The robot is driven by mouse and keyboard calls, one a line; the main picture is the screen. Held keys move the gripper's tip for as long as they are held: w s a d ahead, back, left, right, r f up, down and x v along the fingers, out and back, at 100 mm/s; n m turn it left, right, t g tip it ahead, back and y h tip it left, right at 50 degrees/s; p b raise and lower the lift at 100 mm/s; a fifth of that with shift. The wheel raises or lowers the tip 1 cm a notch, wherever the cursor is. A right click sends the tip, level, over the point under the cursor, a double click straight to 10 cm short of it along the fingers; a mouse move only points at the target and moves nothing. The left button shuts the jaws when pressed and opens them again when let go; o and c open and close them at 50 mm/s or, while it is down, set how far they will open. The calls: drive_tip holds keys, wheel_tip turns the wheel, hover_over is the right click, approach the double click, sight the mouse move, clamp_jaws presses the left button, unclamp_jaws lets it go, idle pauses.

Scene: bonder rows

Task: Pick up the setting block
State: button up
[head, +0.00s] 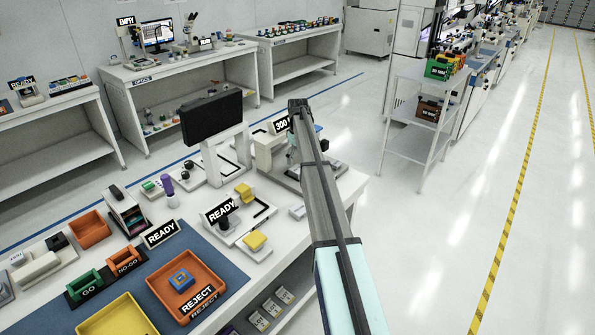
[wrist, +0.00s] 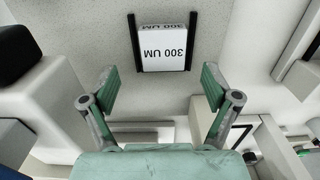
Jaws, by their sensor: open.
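The setting block (wrist: 163,56) is a white block marked "300 UM", upside down in the wrist view. It sits between two dark upright rails on a grey surface. Its "300" label (head: 281,125) shows in the head view, just left of the end of my arm, at the back of the workbench. My gripper (wrist: 160,92) is open, with green fingers spread to either side below the block in the wrist view. Nothing is between the fingers, and the block is apart from them. In the head view my arm hides most of the gripper.
On the workbench, a black monitor (head: 211,117) stands left of the block, with "READY" signs (head: 220,211) and yellow pieces nearer. An orange reject tray (head: 208,272) lies on a blue mat. A white cart (head: 408,146) stands right, across open floor.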

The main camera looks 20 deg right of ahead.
sight(298, 168)
drive_tip(key=f+p, duration=0.1)
drive_tip(key=f, duration=0.1)
drive_tip(key=f+p, duration=0.1)
drive_tip(key=shift+s+a+f, duration=0.2)
drive_tip(key=shift+f, duration=0.8)
drive_tip(key=c, duration=1.5)
